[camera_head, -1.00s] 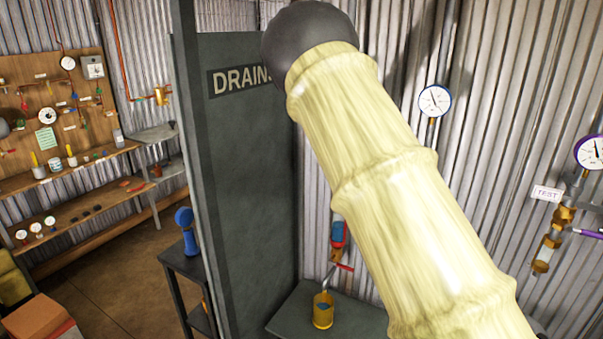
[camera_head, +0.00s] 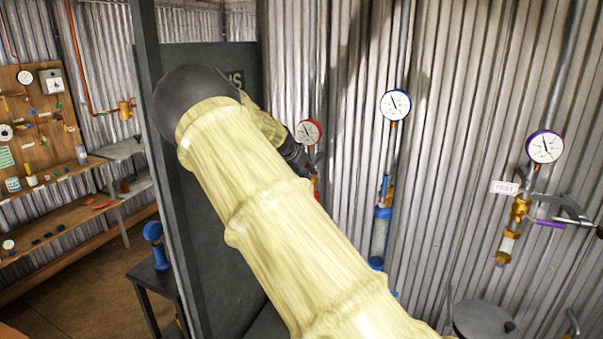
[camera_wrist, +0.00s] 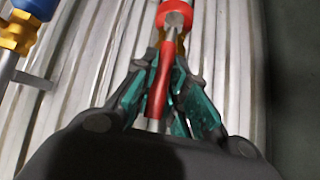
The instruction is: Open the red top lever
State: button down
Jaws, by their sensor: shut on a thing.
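The red top lever (camera_wrist: 160,88) shows in the wrist view, hanging from a round pivot (camera_wrist: 174,19) on a red fitting, roughly in line with the pipe. My gripper (camera_wrist: 165,78) is shut on this lever, with its teal-padded fingers on either side of it. In the head view my gripper (camera_head: 293,155) is at the wall beside the red-rimmed gauge (camera_head: 308,132), mostly hidden behind my pale yellow arm. The lever itself cannot be made out there. A strip of red fitting (camera_head: 315,184) shows below the gauge.
A blue-rimmed gauge (camera_head: 395,105) with a blue fitting (camera_head: 382,215) is to the right. A purple-rimmed gauge (camera_head: 545,147) with a purple lever (camera_head: 550,223) is farther right. A dark partition (camera_head: 210,230) stands close at left, behind my arm.

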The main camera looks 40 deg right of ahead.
jog(key=c, duration=1.4)
grip_release()
jog(key=shift+a, duration=0.1)
jog(key=shift+c, duration=0.2)
jog(key=v, duration=1.2)
